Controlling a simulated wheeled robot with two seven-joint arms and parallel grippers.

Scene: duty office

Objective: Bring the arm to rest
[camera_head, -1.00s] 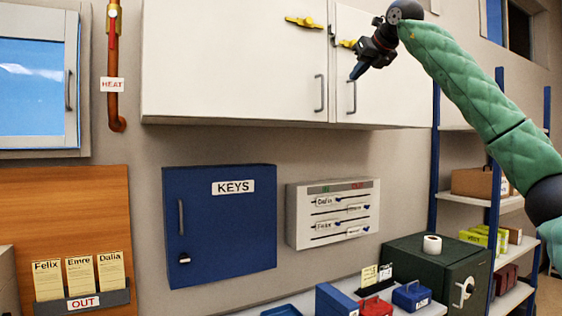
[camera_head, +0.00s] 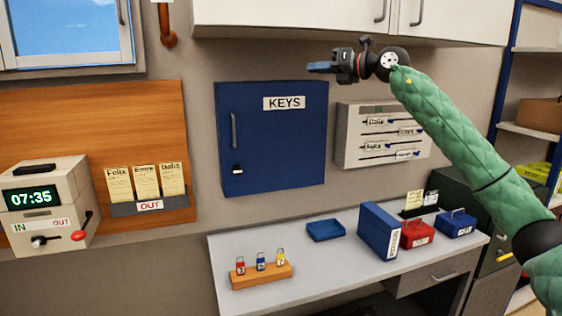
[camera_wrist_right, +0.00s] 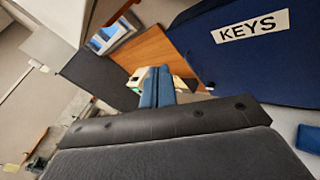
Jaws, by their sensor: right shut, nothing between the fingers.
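My right arm (camera_head: 465,145), in a green quilted sleeve, comes in from the right in the head view. Its right gripper (camera_head: 318,67) is raised in front of the wall, pointing left, by the top right of the blue KEYS cabinet (camera_head: 272,150). The blue fingers are shut with nothing between them. In the right wrist view the blue fingers (camera_wrist_right: 157,88) lie close together, and the KEYS cabinet (camera_wrist_right: 245,45) shows at the upper right. My left gripper is in neither view.
White wall cupboards (camera_head: 300,18) hang just above the gripper. Below is a desk (camera_head: 340,265) with a padlock stand (camera_head: 262,275), a blue tray (camera_head: 325,230), a blue binder (camera_head: 379,232) and a red box (camera_head: 418,236). A time clock (camera_head: 45,210) stands at left.

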